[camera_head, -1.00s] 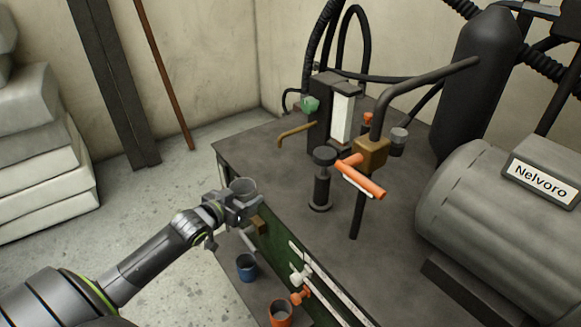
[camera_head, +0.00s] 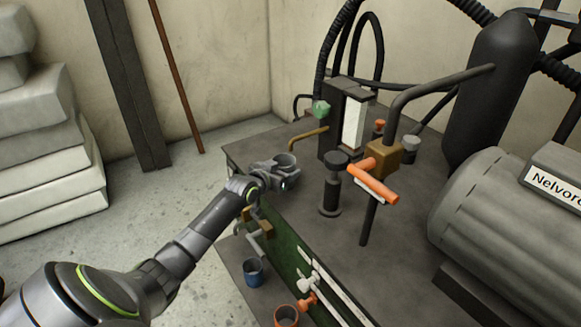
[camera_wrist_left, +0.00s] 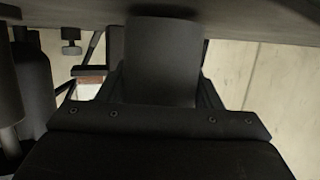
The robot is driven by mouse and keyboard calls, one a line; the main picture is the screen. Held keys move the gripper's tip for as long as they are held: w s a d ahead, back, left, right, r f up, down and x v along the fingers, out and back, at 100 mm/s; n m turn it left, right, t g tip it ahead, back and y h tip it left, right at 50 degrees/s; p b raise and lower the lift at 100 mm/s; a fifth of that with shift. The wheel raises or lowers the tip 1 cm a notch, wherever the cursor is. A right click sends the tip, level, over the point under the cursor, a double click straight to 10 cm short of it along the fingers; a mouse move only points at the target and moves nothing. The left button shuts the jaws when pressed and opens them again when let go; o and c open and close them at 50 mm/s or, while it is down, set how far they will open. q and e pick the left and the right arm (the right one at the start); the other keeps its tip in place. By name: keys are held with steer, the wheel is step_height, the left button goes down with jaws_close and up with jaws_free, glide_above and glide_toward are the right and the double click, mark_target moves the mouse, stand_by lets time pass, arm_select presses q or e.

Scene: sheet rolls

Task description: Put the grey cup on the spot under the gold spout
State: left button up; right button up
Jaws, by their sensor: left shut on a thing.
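The grey cup (camera_head: 285,164) is between the fingers of my left gripper (camera_head: 280,172), which is shut on it, over the left part of the dark bench top. The cup looks upright, its open top showing. In the left wrist view the cup (camera_wrist_left: 161,60) is a dark cylinder between the fingers. The gold spout (camera_head: 309,137) is a thin bent pipe reaching left from a dark block, just behind and to the right of the cup. The spot under the spout cannot be made out. My right gripper is not in view.
A dark post (camera_head: 331,185) and an orange-handled valve (camera_head: 372,181) stand to the right of the cup. A blue cup (camera_head: 253,271) and an orange cup (camera_head: 286,316) are on a lower shelf in front. A large grey tank (camera_head: 500,215) fills the right.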

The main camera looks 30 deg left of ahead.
mark_target(291, 164)
arm_select(q)
steer(key=w, duration=0.3)
steer(key=shift+w, duration=0.35)
steer(key=shift+f, duration=0.2)
steer(key=shift+f, duration=0.15)
steer(key=o, duration=0.6)
steer(key=shift+f+b, duration=0.15)
steer(key=shift+b, duration=0.15)
steer(key=o, duration=0.5)
steer(key=shift+c, duration=0.2)
